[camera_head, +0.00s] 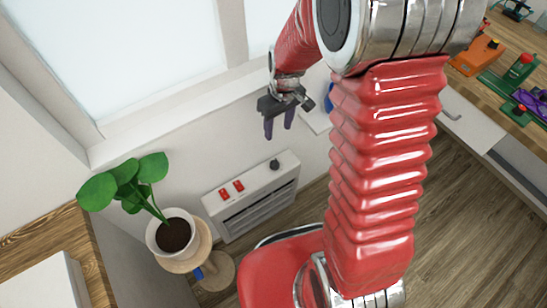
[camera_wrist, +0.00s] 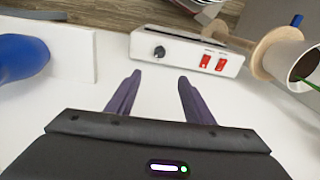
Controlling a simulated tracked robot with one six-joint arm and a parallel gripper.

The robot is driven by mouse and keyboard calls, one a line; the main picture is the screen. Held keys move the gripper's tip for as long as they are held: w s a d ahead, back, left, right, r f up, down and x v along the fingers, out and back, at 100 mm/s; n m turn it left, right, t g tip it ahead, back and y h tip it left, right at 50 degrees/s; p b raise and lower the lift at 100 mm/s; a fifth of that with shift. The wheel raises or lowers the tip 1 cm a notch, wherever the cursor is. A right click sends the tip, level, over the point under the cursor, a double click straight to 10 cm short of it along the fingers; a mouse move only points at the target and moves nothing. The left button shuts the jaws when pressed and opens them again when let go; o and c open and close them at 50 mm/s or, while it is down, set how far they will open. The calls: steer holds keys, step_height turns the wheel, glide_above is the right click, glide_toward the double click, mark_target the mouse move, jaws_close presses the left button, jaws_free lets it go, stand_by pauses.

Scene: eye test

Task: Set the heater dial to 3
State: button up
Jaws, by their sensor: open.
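The heater (camera_head: 252,207) is a white box with a grille, standing on the floor against the wall under the window. Its black dial (camera_head: 275,165) is on the top panel at the right end, and two red switches (camera_head: 231,189) are at the left end. In the wrist view the heater (camera_wrist: 185,44) lies beyond my fingers, with the dial (camera_wrist: 159,52) roughly in line with the gap between them. The dial's setting and numbers are too small to read. My gripper (camera_head: 278,133) is open and empty, above and apart from the dial, fingers pointing down.
A potted plant (camera_head: 173,237) stands on a round wooden stand (camera_head: 205,255) left of the heater. A workbench with tools (camera_head: 478,55) is at the right. A wooden surface (camera_head: 45,240) is at the left.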

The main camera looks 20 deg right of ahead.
steer(key=g, duration=0.1)
glide_above(275, 163)
steer(key=d, duration=0.1)
step_height(275, 163, down, 7)
steer(key=shift+w+f+n, duration=0.2)
steer(key=shift+w+n, duration=0.1)
steer(key=shift+w, duration=0.05)
steer(key=shift+s+a+f, duration=0.1)
steer(key=shift+a+f, duration=0.1)
steer(key=shift+f, duration=3.25)
steer(key=shift+s+a+f, duration=0.1)
steer(key=shift+a+f, duration=0.05)
steer(key=shift+f, duration=3.3)
steer(key=shift+c, duration=0.2)
steer(key=c, duration=0.9)
steer(key=shift+a, duration=0.25)
steer(key=shift+c, duration=0.3)
steer(key=shift+d, duration=0.15)
steer(key=shift+s+d+f, duration=0.1)
steer(key=shift+s, duration=0.15)
steer(key=shift+c, duration=0.2)
